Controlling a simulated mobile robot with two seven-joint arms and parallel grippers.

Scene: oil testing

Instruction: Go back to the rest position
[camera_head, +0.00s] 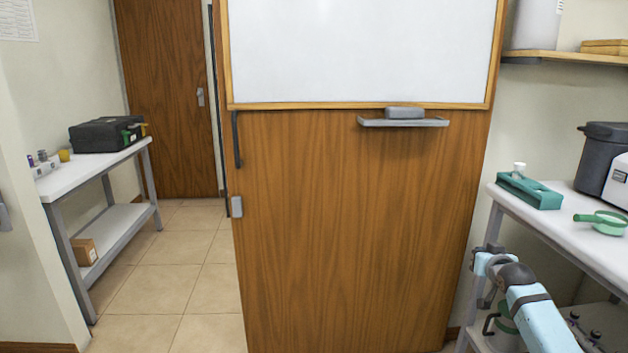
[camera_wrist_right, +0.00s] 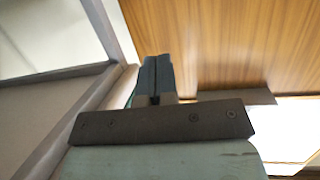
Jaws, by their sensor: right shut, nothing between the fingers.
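My right arm (camera_head: 535,315) comes in at the lower right of the head view, light blue with dark joints, beside the right-hand table. I cannot make out its fingertips there. In the right wrist view my right gripper (camera_wrist_right: 152,80) has its two dark fingers together, with nothing between them. Wood-grained and pale surfaces lie behind it, and no object touches the fingertips. My left arm and left gripper are not in view.
A wooden panel (camera_head: 350,220) with a whiteboard (camera_head: 360,50) stands ahead. The right table (camera_head: 555,222) bears a teal holder (camera_head: 530,192), a green-rimmed round tool (camera_head: 605,221) and a dark device (camera_head: 603,152). A left table (camera_head: 95,172) bears a black case (camera_head: 105,135). Tiled floor (camera_head: 175,270) is clear.

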